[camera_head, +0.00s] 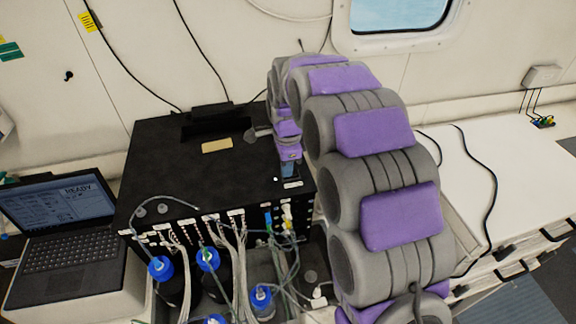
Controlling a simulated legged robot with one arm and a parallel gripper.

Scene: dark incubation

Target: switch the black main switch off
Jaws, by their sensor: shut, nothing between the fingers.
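The black incubation box (165,165) stands left of centre, its dark top facing up. My arm arches over from the lower right and comes down at the box's right edge. My gripper (289,170) is at that edge, pointing down, small in the picture and shut with nothing seen in it. A small white label (292,184) shows just below it on the box. I cannot make out the black main switch; it may be hidden by my gripper or lost against the black box. Whether my gripper touches anything cannot be told.
An open laptop (60,245) sits at the left. Bottles with blue caps (161,267) and many tubes and cables (240,245) crowd the box's front. A white counter (470,175) on the right is mostly clear, with a black cable (493,190) across it.

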